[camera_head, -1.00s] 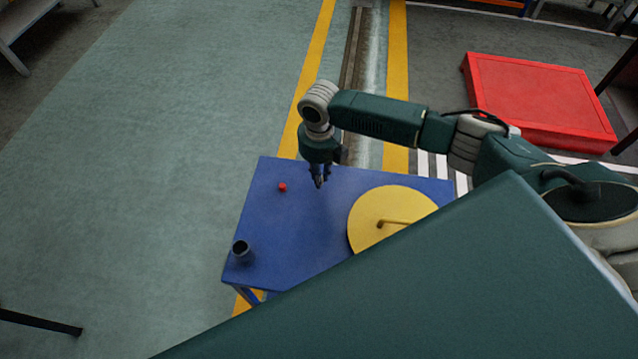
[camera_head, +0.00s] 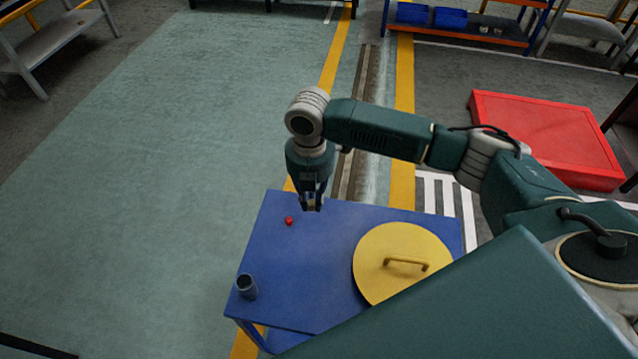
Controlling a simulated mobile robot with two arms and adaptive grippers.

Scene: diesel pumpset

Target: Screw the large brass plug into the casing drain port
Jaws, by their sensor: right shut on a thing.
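My right gripper (camera_head: 312,203) hangs fingers-down just above the far edge of the blue table (camera_head: 310,262). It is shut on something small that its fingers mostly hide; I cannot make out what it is. No brass plug can be picked out clearly, and no casing or drain port is in view. My left gripper is not in view.
On the table are a small red piece (camera_head: 289,221), a dark cup (camera_head: 246,286) and a yellow disc with a handle (camera_head: 395,257). A red platform (camera_head: 545,138) stands on the floor at right. Shelving with blue bins (camera_head: 449,17) is behind.

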